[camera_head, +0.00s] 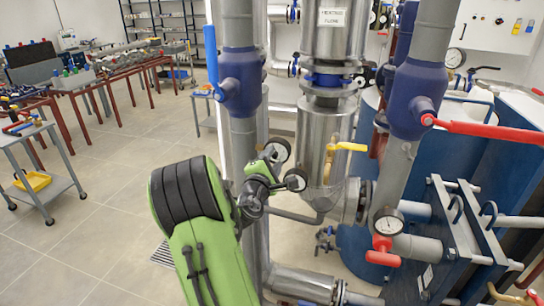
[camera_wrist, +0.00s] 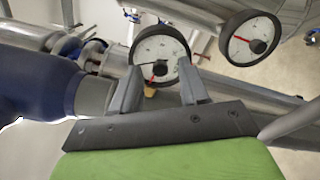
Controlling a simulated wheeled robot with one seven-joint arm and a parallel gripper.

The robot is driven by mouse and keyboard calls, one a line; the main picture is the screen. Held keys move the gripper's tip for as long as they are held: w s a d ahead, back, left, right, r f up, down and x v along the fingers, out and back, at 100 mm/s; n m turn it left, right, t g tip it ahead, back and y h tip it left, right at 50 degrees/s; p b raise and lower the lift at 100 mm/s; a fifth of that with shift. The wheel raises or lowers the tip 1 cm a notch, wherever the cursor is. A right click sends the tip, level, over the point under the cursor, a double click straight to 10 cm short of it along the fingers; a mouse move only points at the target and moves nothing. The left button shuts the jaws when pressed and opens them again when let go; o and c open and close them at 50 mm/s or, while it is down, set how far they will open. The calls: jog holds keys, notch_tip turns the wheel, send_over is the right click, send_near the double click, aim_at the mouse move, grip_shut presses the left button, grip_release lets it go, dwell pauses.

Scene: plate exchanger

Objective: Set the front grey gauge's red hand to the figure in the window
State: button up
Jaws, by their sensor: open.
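Two dark-rimmed round gauges with pale dials stand close together on pipework. In the wrist view one gauge (camera_wrist: 160,50) shows between and beyond my fingertips, its red hand pointing down-left from a dark hub. The other gauge (camera_wrist: 250,38) is to the right, its red hand pointing left. My gripper (camera_wrist: 158,68) is open and holds nothing; I cannot tell whether a fingertip touches the first gauge. In the head view my gripper (camera_head: 279,172) is beside the two small gauges. No window figure is legible, and I cannot tell which gauge is the front one.
A third gauge (camera_head: 387,224) sits above a red valve handle (camera_head: 383,252) at right. A yellow lever (camera_head: 346,147) and a long red lever (camera_head: 485,130) stick out nearby. Steel and grey pipes crowd the area. Open tiled floor (camera_head: 90,225) lies at left.

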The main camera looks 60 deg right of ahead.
jog(key=shift+c, duration=0.3)
grip_shut()
jog(key=shift+f+m+b, duration=0.1)
jog(key=shift+m+b, duration=0.2)
jog(key=shift+b, duration=0.05)
jog(key=m+b, duration=0.4)
jog(key=shift+f, duration=0.15)
jog(key=m+b, duration=0.3)
jog(key=shift+m+b, duration=1.4)
